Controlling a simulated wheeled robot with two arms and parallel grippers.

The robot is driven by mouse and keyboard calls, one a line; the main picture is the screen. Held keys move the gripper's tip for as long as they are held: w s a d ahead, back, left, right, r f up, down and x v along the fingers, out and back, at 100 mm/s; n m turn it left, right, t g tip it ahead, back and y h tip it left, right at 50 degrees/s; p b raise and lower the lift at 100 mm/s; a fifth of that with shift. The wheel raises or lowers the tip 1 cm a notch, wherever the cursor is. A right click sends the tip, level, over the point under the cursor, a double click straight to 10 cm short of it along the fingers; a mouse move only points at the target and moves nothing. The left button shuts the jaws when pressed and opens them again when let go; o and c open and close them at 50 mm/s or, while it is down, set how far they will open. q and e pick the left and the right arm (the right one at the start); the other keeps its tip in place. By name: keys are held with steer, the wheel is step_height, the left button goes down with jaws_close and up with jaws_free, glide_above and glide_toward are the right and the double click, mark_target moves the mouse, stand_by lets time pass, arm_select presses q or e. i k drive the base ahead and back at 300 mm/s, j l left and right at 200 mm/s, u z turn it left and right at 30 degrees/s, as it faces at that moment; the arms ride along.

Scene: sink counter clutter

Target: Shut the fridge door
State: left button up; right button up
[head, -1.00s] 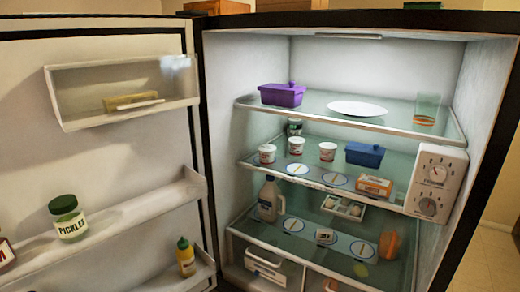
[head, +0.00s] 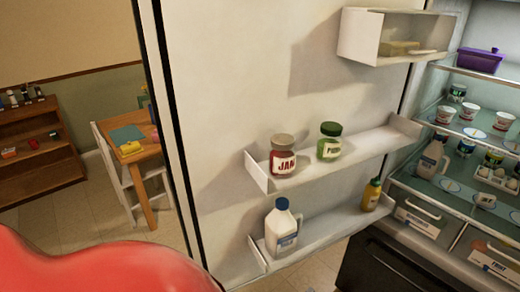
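The fridge door (head: 215,120) stands wide open in the head view, its white inner face toward me and its dark outer edge at the left. Its shelves hold a jam jar (head: 284,160), a pickle jar (head: 329,143), a milk jug (head: 283,228) and a yellow bottle (head: 371,194). The fridge interior (head: 450,97) shows at the right, partly cut off by the frame. Neither gripper is in view. A large red rounded shape (head: 95,268) fills the lower left; I cannot tell what it is.
Left of the door, a small wooden table (head: 150,152) with a white chair (head: 110,160) stands on the tiled floor. A wooden shelf unit (head: 40,150) is against the wall at far left. A dark lower panel (head: 385,265) lies below the fridge compartment. Some floor is free beyond the door edge.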

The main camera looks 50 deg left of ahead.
mark_target(223, 78)
steer(key=k+j+z, duration=0.1)
steer(key=k+j, duration=0.15)
steer(key=j, duration=0.15)
steer(key=k+j+z, duration=0.15)
steer(key=j, duration=0.3)
steer(key=k+j+z, duration=0.1)
steer(key=k+j, duration=0.25)
steer(key=j+z, duration=0.1)
steer(key=j, duration=0.35)
steer(key=k+j+z, duration=0.1)
steer(key=j, duration=0.35)
steer(key=j+z, duration=0.1)
steer(key=j, duration=0.35)
steer(key=k+j, duration=0.15)
steer(key=j, duration=0.3)
steer(key=k+j+z, duration=0.15)
steer(key=j, duration=0.3)
steer(key=j+z, duration=0.25)
steer(key=j, duration=1.05)
